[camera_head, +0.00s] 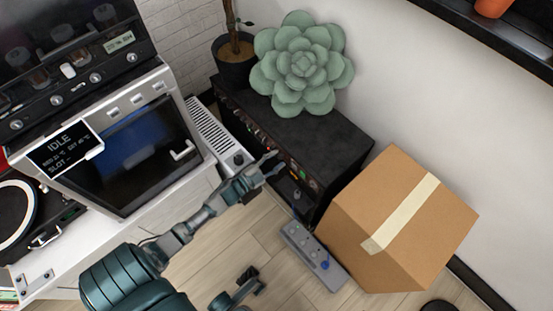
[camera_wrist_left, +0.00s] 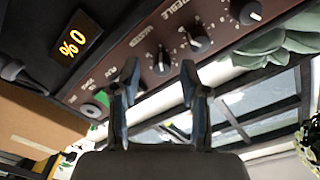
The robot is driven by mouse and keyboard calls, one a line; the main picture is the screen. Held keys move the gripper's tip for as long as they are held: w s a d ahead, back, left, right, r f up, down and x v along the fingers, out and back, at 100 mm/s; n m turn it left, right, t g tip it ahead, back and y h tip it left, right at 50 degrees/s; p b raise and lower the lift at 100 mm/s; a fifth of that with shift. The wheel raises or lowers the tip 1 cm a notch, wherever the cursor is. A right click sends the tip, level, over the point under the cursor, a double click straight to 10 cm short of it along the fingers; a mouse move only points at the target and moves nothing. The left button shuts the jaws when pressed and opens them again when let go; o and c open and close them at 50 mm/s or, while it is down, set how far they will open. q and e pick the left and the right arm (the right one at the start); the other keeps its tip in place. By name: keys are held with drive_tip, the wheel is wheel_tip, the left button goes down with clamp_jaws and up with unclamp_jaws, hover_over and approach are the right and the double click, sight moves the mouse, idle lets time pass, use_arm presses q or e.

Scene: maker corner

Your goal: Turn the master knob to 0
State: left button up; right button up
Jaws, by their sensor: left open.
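The amplifier (camera_head: 335,135) is a black box against the wall in the head view, its front panel partly behind my left gripper (camera_head: 272,165). In the left wrist view the brown panel shows tilted, with a row of knobs. The master knob (camera_wrist_left: 160,63) sits beside the word MASTER; the treble knob (camera_wrist_left: 197,40) is next to it. A small display (camera_wrist_left: 76,44) shows 0 % in orange. My left gripper (camera_wrist_left: 158,85) is open, its fingers on either side of the master knob in the picture; contact is unclear. My right gripper (camera_head: 250,281) is low in the head view.
A green succulent-shaped cushion (camera_head: 302,64) and a potted plant (camera_head: 236,62) are on top of the amplifier. A taped cardboard box (camera_head: 400,215) stands right of it. A grey pedal board (camera_head: 314,256) lies on the floor. A white machine (camera_head: 130,150) stands at left.

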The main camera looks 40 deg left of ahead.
use_arm(q)
drive_tip(key=s+a, duration=0.1)
drive_tip(key=s, duration=1)
drive_tip(key=shift+a+f, duration=0.15)
drive_tip(key=shift+a, duration=0.2)
drive_tip(key=shift+s, duration=0.1)
